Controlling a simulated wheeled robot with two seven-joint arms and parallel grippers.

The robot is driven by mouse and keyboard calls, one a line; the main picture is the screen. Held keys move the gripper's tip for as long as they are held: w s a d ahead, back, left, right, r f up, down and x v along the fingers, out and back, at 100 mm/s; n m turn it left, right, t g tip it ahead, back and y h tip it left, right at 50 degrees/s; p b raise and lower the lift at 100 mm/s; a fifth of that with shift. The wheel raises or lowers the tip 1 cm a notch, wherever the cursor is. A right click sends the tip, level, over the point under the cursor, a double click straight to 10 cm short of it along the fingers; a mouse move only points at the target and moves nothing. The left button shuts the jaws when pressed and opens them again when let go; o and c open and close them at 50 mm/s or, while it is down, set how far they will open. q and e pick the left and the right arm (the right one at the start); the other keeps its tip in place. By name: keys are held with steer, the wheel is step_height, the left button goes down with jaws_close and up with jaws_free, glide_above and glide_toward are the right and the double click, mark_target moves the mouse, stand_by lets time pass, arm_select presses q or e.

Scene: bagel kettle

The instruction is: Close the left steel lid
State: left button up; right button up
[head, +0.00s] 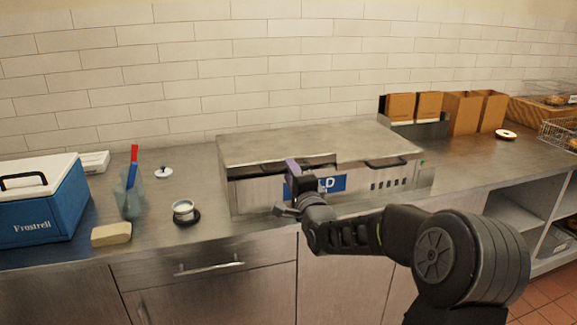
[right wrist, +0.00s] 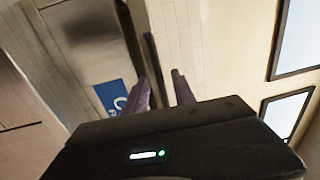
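A low steel unit (head: 245,196) stands on the counter against the wall, with a blue label on its front. The left steel lid (head: 262,148) lies over its left half, with a dark gap under its front edge. The right lid (head: 365,135) lies flat beside it, with a black handle. My right gripper (head: 292,168) is at the front edge of the left lid, hiding part of its handle; contact cannot be told. My left gripper is not in view.
Brown boxes (head: 462,112) and a wire basket (head: 560,132) stand at right. The counter strip before the unit is narrow.

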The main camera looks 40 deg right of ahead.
steer(key=shift+x, duration=1.2)
jaws_close()
stand_by(0.6)
